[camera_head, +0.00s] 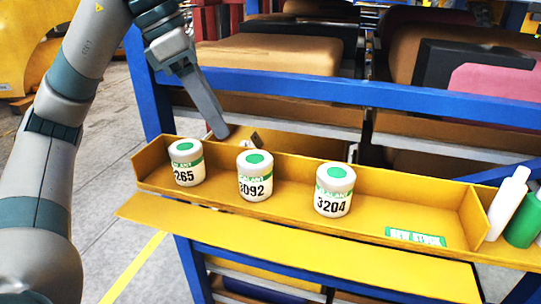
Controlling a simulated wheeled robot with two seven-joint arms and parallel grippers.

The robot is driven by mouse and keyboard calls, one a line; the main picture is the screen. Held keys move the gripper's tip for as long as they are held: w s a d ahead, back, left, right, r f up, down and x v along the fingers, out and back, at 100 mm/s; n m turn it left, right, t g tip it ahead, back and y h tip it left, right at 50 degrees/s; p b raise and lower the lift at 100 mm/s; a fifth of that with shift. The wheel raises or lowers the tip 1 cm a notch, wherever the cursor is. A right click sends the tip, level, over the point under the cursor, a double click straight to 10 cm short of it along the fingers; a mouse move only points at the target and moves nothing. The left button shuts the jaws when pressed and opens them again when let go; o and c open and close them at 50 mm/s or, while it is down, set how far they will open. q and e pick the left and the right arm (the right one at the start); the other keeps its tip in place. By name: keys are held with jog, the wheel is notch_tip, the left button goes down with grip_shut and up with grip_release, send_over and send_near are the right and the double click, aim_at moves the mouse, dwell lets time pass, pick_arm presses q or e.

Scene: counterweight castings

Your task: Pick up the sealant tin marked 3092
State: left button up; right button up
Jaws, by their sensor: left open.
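The sealant tin marked 3092 (256,182) is a white tin with a green band and a green dot on its lid. It stands upright in the yellow shelf tray (385,187), the middle one of three similar tins. My left gripper (220,131) is open. It reaches down from the upper left, and its visible finger ends above and to the left of the 3092 tin, near the tray's back wall. I see nothing held in it. The other finger is hard to make out. My right gripper is not in view.
A tin reading 265 (187,163), its number partly turned away, stands left of the 3092 tin. A tin marked 3204 (333,190) stands to its right. A green label (415,237) lies on the tray floor. White (506,203) and green (524,222) bottles stand beyond the tray's right end. A blue beam (330,90) crosses behind.

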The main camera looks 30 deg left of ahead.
aim_at(243, 160)
pick_arm(q)
jog(key=shift+s+a+r, duration=0.15)
jog(key=shift+a+r, duration=0.1)
jog(key=shift+r, duration=0.15)
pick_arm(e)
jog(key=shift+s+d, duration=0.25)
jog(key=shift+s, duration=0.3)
pick_arm(q)
jog(key=shift+w+p+x, duration=0.1)
jog(key=shift+p+x, duration=0.3)
jog(key=shift+x, duration=2.65)
jog(key=shift+w+p+x, duration=0.15)
jog(key=shift+p+x, duration=0.25)
jog(key=shift+x, duration=2.7)
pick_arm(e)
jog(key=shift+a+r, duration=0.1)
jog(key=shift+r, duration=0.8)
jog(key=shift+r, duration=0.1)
